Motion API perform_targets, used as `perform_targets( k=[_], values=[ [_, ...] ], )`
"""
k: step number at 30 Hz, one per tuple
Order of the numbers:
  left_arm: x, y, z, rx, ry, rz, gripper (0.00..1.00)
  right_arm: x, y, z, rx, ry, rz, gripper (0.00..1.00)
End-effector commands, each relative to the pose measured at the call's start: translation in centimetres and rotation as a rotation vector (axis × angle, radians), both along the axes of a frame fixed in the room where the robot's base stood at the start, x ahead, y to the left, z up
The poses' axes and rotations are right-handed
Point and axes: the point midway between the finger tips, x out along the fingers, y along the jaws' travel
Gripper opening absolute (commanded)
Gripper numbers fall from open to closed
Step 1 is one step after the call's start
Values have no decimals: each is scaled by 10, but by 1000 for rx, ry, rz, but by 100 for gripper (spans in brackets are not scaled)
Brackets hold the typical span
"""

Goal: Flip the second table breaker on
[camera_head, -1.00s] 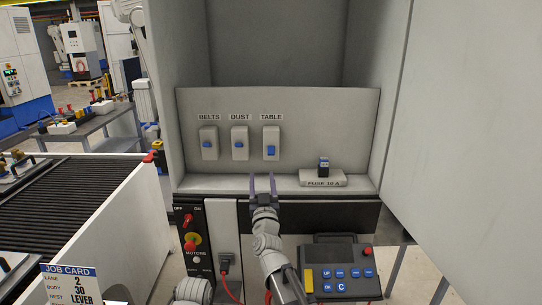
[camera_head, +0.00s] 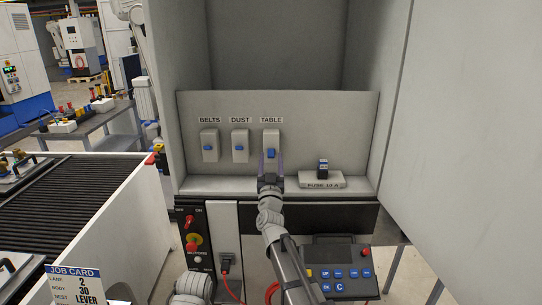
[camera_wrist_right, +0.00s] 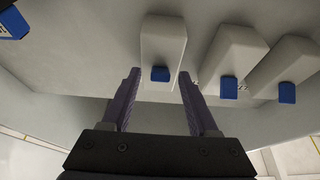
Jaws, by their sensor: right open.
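One breaker is labelled TABLE (camera_head: 271,137), the rightmost of a row on the grey panel. Its blue toggle sits lower than those of the DUST breaker (camera_head: 240,135) and BELTS breaker (camera_head: 209,138). I see no second breaker marked TABLE. My right gripper (camera_head: 271,157) is open and empty, with its fingertips at the height of the TABLE toggle. In the right wrist view, the toggle (camera_wrist_right: 160,74) shows between the open fingers (camera_wrist_right: 159,76); I cannot tell whether they touch it. My left gripper is out of view.
A blue-topped fuse (camera_head: 323,168) stands on a labelled block (camera_head: 322,180) to the right on the ledge. Below are a control box with red knobs (camera_head: 191,246) and a keypad unit (camera_head: 340,272). Cabinet walls enclose the panel on both sides.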

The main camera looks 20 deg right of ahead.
Motion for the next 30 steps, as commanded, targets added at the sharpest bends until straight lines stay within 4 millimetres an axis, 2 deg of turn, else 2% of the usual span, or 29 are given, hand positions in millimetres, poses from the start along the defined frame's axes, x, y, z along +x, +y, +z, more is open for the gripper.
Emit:
perform_targets(
  k=[2,9,25,30],
  values=[
    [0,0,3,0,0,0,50,6,-1,3,0,0,0,60],
    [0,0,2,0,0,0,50,5,-1,2,0,0,1,60],
    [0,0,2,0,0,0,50,5,-1,2,0,0,1,0],
    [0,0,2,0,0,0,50,5,-1,2,0,0,1,0]
  ],
)
